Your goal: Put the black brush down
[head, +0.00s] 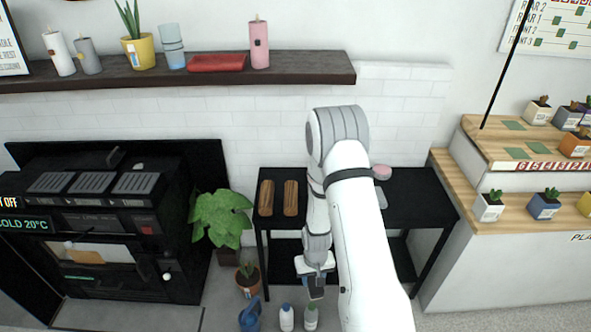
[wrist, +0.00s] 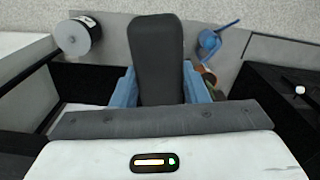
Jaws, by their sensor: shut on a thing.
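The black brush (wrist: 156,50) shows in the wrist view as a long dark piece with a rounded end, reaching away from my gripper (wrist: 160,88). The blue fingers are shut on it, one on each side. In the head view my gripper (head: 316,278) points down in front of the black table (head: 418,203), with a small dark end of the brush (head: 316,293) below it. The brush is held in the air above the floor. My arm hides the middle of the table.
Two brown wooden objects (head: 278,198) lie on the table's left part; a pink object (head: 382,171) is by my arm. The table's right part looks clear. A blue watering can (head: 250,316), bottles (head: 287,318) and a potted plant (head: 248,280) stand on the floor nearby.

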